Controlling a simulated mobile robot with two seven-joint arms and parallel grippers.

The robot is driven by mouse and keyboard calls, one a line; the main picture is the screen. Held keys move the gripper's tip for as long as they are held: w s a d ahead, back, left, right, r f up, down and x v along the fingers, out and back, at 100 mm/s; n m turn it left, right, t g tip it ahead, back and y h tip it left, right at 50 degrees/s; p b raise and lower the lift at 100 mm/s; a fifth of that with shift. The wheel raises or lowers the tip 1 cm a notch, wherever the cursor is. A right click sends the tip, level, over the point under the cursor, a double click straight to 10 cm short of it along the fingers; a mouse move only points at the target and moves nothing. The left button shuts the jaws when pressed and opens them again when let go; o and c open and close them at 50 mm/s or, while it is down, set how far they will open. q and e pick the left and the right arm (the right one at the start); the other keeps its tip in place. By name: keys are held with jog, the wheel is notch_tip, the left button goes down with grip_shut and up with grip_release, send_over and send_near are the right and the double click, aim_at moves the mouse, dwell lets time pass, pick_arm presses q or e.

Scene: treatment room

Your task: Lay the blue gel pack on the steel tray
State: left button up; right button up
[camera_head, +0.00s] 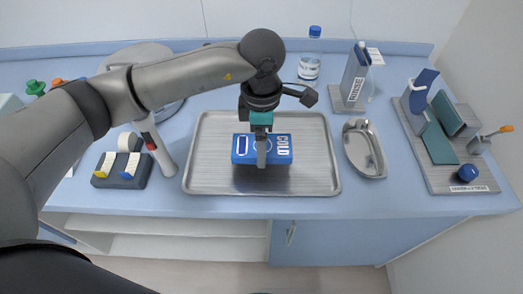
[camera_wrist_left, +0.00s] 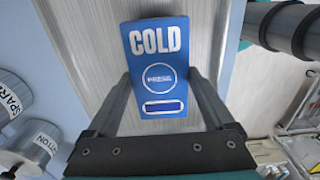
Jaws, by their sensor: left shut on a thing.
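The blue gel pack (camera_head: 283,150), marked COLD in white, is over the middle of the steel tray (camera_head: 210,180) on the counter. I cannot tell whether it touches the tray floor or hangs just above it. My left gripper (camera_head: 262,158) points down and is shut on the pack, hiding part of its middle. In the left wrist view the pack (camera_wrist_left: 157,50) sits between the two fingers (camera_wrist_left: 161,78), with the steel tray (camera_wrist_left: 85,40) behind it. My right gripper is not in view.
A kidney dish (camera_head: 371,165) stands just right of the tray, and a bottle (camera_head: 310,62) behind it. A holder board (camera_head: 485,183) with upright pieces is at far right. A dark block with rolls (camera_head: 120,173) is left of the tray. Bare tray surrounds the pack.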

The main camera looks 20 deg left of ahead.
pick_arm(q)
jog(key=shift+f, duration=1.7)
jog(key=shift+f+b, duration=0.2)
jog(key=shift+b, duration=0.15)
jog(key=o, duration=1.4)
jog(key=shift+r, duration=0.1)
jog(key=shift+r+p, duration=0.2)
jog(key=shift+p, duration=0.1)
notch_tip(320, 180, up, 12)
jog(key=shift+f+p, duration=0.1)
jog(key=shift+p, duration=0.3)
